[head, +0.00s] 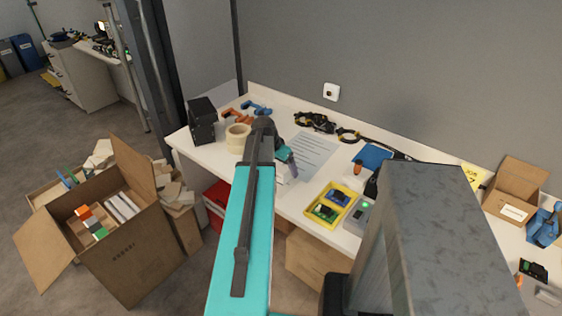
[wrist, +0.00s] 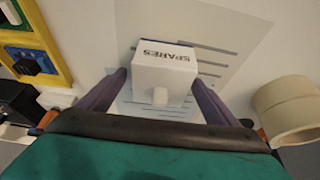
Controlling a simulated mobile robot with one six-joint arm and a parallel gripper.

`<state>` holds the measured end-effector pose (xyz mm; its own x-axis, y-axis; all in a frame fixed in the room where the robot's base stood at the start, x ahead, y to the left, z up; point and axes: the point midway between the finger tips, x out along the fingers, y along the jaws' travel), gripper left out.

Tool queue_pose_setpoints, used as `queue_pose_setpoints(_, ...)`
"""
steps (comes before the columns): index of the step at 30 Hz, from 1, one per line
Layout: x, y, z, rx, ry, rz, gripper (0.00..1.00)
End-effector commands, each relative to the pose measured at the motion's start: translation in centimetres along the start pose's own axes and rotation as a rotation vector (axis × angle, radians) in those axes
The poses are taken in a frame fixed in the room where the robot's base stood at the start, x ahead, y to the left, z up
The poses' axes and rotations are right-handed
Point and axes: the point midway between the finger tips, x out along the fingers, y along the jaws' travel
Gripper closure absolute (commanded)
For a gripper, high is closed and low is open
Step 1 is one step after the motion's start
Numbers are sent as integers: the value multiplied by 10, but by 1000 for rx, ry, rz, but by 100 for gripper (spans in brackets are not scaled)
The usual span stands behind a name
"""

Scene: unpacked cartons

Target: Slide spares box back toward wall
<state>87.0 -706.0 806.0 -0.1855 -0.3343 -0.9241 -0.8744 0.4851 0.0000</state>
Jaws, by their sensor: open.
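The spares box (wrist: 165,66) is a small white box with "SPARES" in dark letters and a pale knob on the side facing the camera. It sits on or just over a printed sheet (wrist: 215,25). My gripper (wrist: 158,80) is open, its two purple fingers on either side of the box; I cannot tell whether they touch it. In the head view my gripper (head: 286,160) is low over the white table, beside the printed sheet (head: 314,153); the box is mostly hidden there by my arm. The grey wall (head: 400,70) rises behind the table.
A tape roll (head: 238,137) and a black box (head: 202,120) stand to the left. A yellow tray (head: 332,204) with circuit boards lies to the right. An open carton (head: 130,255) stands on the floor.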

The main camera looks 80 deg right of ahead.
Motion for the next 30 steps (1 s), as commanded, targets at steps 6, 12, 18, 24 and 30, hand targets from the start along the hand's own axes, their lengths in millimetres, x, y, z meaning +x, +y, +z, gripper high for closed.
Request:
queue_pose_setpoints(6, 4, 0, 0, 0, 1, 0, 16)
queue_pose_setpoints(12, 4, 0, 0, 0, 0, 0, 17)
queue_pose_setpoints(18, 4, 0, 0, 0, 0, 0, 51)
queue_pose_setpoints(24, 4, -1, 0, -1, 0, 0, 60)
queue_pose_setpoints(30, 5, -6, -2, -5, 0, -2, 60)
